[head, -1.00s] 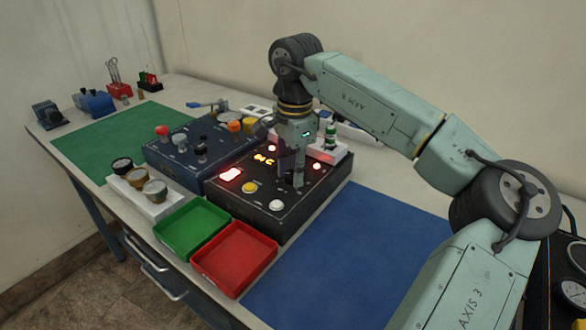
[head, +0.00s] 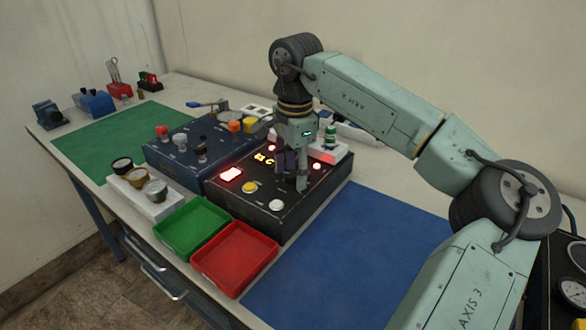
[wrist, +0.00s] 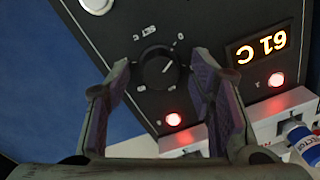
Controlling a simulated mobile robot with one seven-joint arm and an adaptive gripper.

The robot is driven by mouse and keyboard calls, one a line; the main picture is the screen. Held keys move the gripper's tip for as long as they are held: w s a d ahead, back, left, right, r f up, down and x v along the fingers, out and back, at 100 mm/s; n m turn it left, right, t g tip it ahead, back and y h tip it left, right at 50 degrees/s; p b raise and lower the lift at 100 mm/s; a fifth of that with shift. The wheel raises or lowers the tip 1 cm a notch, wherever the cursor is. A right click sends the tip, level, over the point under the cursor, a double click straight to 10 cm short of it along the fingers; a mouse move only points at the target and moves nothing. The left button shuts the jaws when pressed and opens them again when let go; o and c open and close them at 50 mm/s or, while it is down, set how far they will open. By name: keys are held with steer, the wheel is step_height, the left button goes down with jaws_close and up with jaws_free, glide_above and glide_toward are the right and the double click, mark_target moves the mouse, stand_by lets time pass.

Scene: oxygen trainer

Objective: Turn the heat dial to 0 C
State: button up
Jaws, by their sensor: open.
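The heat dial (wrist: 157,67) is a round black knob on the black panel box, ringed by small white marks and with a pale pointer line. In the wrist view it lies between the two fingers of my open gripper (wrist: 160,76), with a gap on each side. In the head view my gripper (head: 291,178) points down over the box (head: 265,220) and hides the dial. An orange display (wrist: 260,48) beside the dial appears upside down in the wrist view and seems to read 61 C. The pointer's exact setting is too small to tell.
Red lit lamps (wrist: 276,80) and a white button (head: 276,205) are close by on the box. A blue control box (head: 180,150) stands to its left. Green (head: 190,255) and red (head: 228,290) trays lie in front. The blue mat (head: 350,260) is clear.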

mark_target(295, 175)
steer(key=shift+r, duration=0.15)
step_height(295, 175, up, 12)
steer(key=shift+s+d, duration=0.15)
steer(key=shift+s, duration=0.1)
stand_by(0.3)
